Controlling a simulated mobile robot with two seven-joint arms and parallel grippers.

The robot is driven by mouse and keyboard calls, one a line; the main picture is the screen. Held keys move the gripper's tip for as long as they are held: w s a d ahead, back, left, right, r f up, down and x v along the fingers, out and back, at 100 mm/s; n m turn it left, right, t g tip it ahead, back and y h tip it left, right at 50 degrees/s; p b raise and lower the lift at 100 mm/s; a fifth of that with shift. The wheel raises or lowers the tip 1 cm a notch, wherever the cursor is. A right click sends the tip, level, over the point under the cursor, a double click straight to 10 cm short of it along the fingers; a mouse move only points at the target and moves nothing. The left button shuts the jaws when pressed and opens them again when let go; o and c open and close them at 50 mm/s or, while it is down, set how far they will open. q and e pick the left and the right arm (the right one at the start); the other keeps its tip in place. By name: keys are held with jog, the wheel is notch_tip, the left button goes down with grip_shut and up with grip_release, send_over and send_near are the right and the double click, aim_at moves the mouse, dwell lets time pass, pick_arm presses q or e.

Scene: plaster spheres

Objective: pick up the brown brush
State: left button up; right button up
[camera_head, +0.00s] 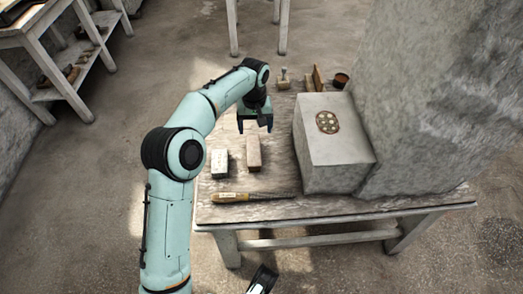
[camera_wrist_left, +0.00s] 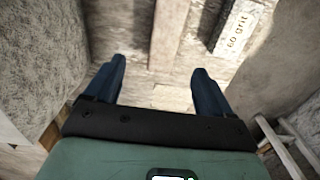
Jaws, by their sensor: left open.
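A long, thin brush (camera_head: 255,197) with a yellow-brown part at its left lies along the table's front edge in the head view. It does not show in the wrist view. My left gripper (camera_head: 256,123) is above the table's left half, farther back than the brush and apart from it. In the left wrist view my left gripper (camera_wrist_left: 155,85) is open, with nothing between its two blue fingers.
A brown block (camera_head: 253,153) and a pale block (camera_head: 220,163), marked "60 grit" in the wrist view (camera_wrist_left: 237,28), lie between gripper and brush. A big grey block (camera_head: 330,150) stands on the table (camera_head: 280,208), beside a rough stone mass (camera_head: 430,110). Small tools (camera_head: 284,82) lie behind.

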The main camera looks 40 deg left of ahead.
aim_at(254, 149)
pick_arm(q)
jog(key=f, duration=0.2)
jog(key=f+b, duration=0.1)
jog(key=f, duration=0.2)
jog(key=f+b, duration=0.1)
jog(key=f, duration=0.2)
jog(key=shift+s+f, duration=0.2)
jog(key=shift+s, duration=0.2)
jog(key=f+b, duration=0.1)
jog(key=f, duration=0.3)
jog(key=shift+s+f+b, duration=0.15)
jog(key=shift+s+b, duration=0.05)
jog(key=shift+b, duration=0.1)
jog(key=c, duration=1.2)
pick_arm(e)
jog(key=shift+m+h, duration=0.3)
jog(key=f, duration=0.1)
jog(key=d+f, duration=0.1)
jog(key=f, duration=0.1)
jog(key=w+d+f, duration=0.1)
jog(key=f, duration=0.1)
jog(key=shift+d, duration=0.2)
